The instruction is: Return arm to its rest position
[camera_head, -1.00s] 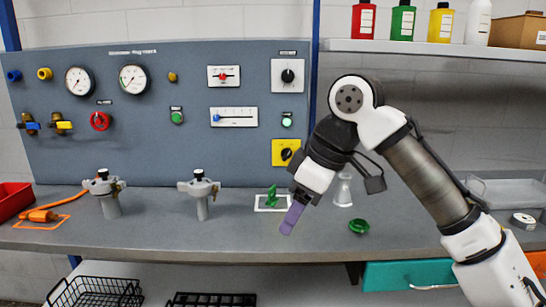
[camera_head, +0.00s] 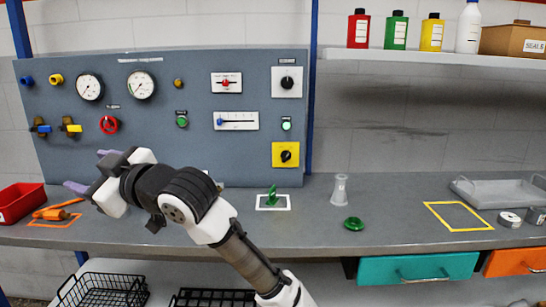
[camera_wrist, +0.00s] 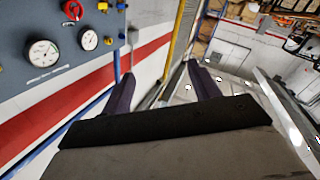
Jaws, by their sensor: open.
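My gripper (camera_head: 90,171) is at the left of the head view, in front of the blue-grey control panel (camera_head: 230,150) and above the bench (camera_head: 320,215). Its two purple fingers are apart and nothing is between them. In the wrist view my gripper (camera_wrist: 160,85) is also open and empty, with the panel (camera_wrist: 60,90) at the left and a striped wall and floor beyond. My arm reaches across the bench from the lower middle, bent at a dark joint. It hides the part of the bench where two metal valve fittings showed before.
A red bin (camera_head: 20,203) and an orange tool (camera_head: 55,211) lie at the far left. A green part (camera_head: 272,194), a clear flask (camera_head: 340,188) and a green ring (camera_head: 354,224) stand mid-bench. A grey tray (camera_head: 500,192) is at right.

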